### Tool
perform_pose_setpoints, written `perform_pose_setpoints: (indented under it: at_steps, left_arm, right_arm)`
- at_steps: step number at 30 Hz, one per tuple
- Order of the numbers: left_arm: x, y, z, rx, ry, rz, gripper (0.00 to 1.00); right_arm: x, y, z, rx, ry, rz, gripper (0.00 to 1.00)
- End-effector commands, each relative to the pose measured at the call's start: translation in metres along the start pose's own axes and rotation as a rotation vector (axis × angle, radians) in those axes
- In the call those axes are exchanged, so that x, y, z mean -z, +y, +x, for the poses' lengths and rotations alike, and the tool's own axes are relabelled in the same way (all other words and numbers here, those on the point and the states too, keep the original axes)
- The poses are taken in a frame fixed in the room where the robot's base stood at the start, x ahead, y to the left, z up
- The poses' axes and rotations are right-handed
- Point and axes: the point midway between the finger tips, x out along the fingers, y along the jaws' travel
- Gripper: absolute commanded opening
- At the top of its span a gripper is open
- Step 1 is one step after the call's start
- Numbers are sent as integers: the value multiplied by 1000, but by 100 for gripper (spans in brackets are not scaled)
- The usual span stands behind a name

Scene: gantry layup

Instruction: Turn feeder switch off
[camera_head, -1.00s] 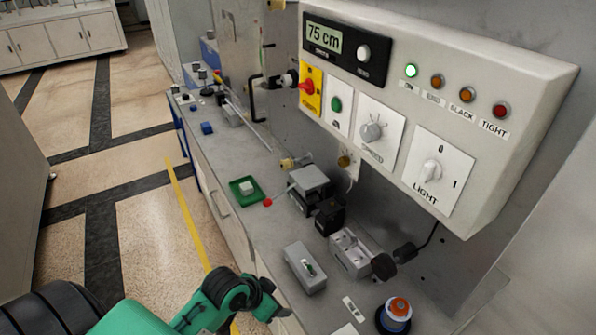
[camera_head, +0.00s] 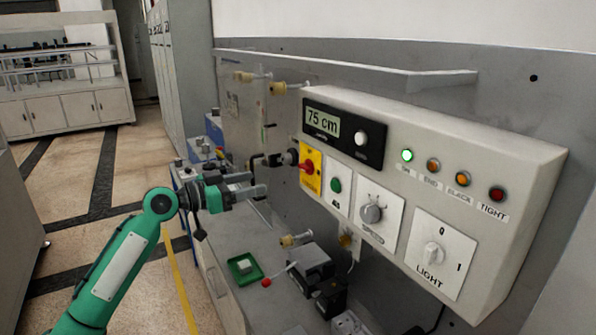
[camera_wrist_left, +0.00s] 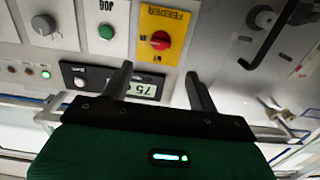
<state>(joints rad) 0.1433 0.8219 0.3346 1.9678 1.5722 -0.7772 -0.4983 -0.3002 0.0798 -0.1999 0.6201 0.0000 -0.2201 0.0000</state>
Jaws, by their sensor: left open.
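The feeder switch is a red rotary knob (camera_head: 307,166) on a yellow plate (camera_head: 314,184), at the left end of the grey control box. The wrist view shows the knob (camera_wrist_left: 161,40) upside down, on the yellow plate marked FEEDER (camera_wrist_left: 150,21). My left gripper (camera_head: 260,183) is open and empty, a little left of the knob in the head view and apart from it. In the wrist view its two fingers (camera_wrist_left: 160,76) point toward the yellow plate, with the knob roughly centred beyond their tips. My right gripper is in neither view.
The control box (camera_head: 520,165) also carries a green button (camera_head: 336,185), a speed dial (camera_head: 371,213), a light switch (camera_head: 432,254) and a 75 cm display (camera_head: 323,121). A black handle (camera_wrist_left: 270,38) is beside the yellow plate. A green tray (camera_head: 244,269) lies on the bench below.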

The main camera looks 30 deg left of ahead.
Motion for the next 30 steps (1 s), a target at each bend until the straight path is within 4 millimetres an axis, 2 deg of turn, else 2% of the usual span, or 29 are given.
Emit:
perform_pose_setpoints:
  at_steps: [4,7,21,25,30]
  left_arm:
    - [11,-3,3,0,20,0,60]
    - [13,-3,14,-1,19,0,60]
    - [15,-2,107,-1,18,-3,60]
    - [13,-3,124,0,18,-3,60]
    - [11,-3,135,1,16,1,60]
  right_arm:
    - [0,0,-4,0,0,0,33]
    - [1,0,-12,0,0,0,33]
    - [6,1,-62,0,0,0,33]
    - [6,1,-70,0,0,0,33]
    - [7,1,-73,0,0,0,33]
